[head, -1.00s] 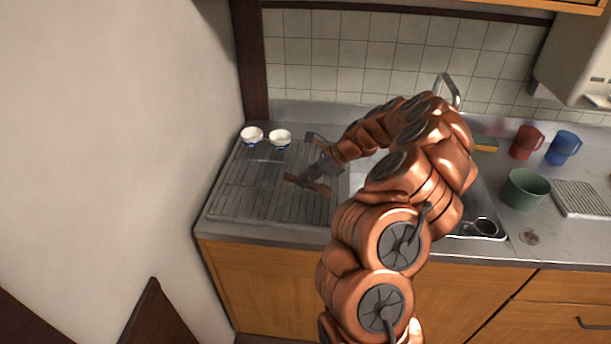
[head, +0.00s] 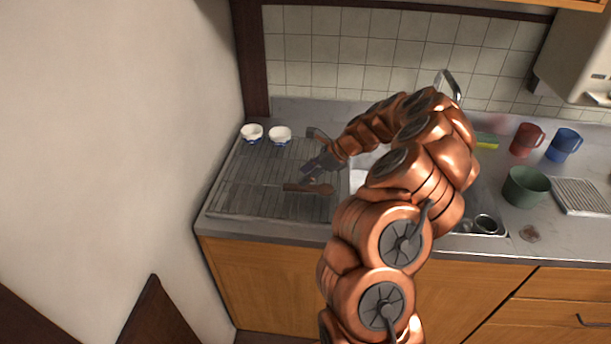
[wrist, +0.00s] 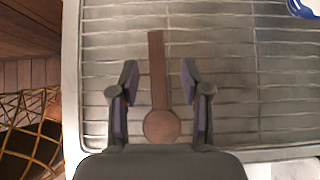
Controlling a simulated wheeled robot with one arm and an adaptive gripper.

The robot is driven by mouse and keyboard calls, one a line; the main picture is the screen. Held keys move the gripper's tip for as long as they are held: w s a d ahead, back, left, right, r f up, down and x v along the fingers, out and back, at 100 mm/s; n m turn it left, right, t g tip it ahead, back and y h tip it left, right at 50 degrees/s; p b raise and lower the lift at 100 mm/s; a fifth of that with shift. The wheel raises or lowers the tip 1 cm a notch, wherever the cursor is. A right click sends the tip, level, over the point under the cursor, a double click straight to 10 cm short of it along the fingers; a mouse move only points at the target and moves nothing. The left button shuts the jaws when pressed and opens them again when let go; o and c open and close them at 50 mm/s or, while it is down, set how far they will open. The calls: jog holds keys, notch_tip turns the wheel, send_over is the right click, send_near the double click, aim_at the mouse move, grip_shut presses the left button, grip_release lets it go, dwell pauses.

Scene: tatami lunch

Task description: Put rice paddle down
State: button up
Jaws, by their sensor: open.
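The rice paddle (head: 308,188) is brown, with a round head and a straight handle. It lies on the wire drying rack (head: 235,200) on the counter, left of the sink. In the wrist view the paddle (wrist: 159,95) lies between my two fingers, with a gap on both sides and its round head nearest my palm. My gripper (head: 308,172) is open, just above the paddle and apart from it. The wrist view also shows my gripper (wrist: 158,82) with both fingers spread over the rack (wrist: 225,70).
Two small white and blue bowls (head: 252,133) stand at the rack's back left. The sink is mostly hidden behind my arm. A red mug (head: 524,140), a blue mug (head: 563,146) and a green pot (head: 525,187) stand to the right. The rack's left part is clear.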

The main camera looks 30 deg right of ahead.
jog(key=b+v, duration=0.3)
jog(key=v, duration=0.8)
jog(key=shift+d+r, duration=0.2)
jog(key=shift+r, duration=0.05)
jog(key=s+a+r+n+g, duration=0.2)
jog(key=s+a+r+n, duration=0.15)
jog(key=a+n, duration=0.6)
jog(key=s+a+r+n+g, duration=0.3)
jog(key=s+a+n, duration=0.1)
jog(key=a, duration=1.1)
jog(key=s+a+f+n+g+h, duration=0.1)
jog(key=s+a+f+n+h, duration=0.15)
jog(key=s+a+n, duration=0.65)
jog(key=s+d+f+n+h, duration=0.1)
jog(key=s+f+n+h, duration=0.1)
jog(key=s, duration=0.6)
jog(key=s+d+f+n+g+h, duration=0.1)
jog(key=s+d+f+h, duration=0.1)
jog(key=s, duration=0.6)
jog(key=shift+d+n+g, duration=0.3)
jog(key=shift+n, duration=0.05)
